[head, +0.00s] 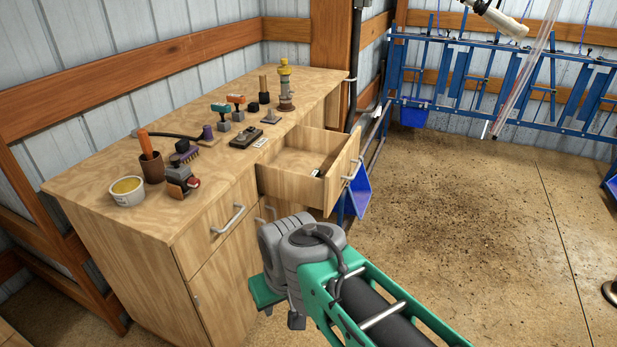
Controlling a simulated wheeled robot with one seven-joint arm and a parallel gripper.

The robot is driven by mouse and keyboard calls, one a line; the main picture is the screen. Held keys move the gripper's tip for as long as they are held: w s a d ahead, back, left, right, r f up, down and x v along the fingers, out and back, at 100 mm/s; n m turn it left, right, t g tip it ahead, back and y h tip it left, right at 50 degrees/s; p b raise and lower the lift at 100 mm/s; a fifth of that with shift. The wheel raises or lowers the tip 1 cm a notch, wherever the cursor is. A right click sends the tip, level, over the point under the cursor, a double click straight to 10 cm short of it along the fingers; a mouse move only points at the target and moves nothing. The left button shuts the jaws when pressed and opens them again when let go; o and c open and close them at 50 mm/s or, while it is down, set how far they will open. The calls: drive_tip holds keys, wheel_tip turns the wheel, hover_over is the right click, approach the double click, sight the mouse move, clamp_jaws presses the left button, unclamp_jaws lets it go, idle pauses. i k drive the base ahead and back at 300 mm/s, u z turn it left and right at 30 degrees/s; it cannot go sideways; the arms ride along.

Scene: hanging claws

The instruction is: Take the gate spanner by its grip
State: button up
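I cannot tell for sure which item is the gate spanner. A long dark bar (168,135) lies on the wooden bench (95,170), with a purple piece (207,132) at its right end. A tool with an orange handle (145,143) stands tilted in a brown cup (151,169) near the bench's left part. My arm's green and grey links reach in from the lower right, in front of the bench and below its top. My gripper's fingers do not show, so their state is hidden. No part of my arm touches the items on the bench top.
An open drawer (290,182) juts from the bench, with a small white item inside. A white tub (128,191), a brush (186,155), a red-and-grey device (181,180) and a brass-topped post (285,85) stand on top. Blue racks (490,80) line the back. The floor at right is mostly clear.

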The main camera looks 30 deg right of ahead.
sight(316, 172)
drive_tip(key=u, duration=4.1)
drive_tip(key=k, duration=2.9)
drive_tip(key=z, duration=1.3)
drive_tip(key=i, duration=0.5)
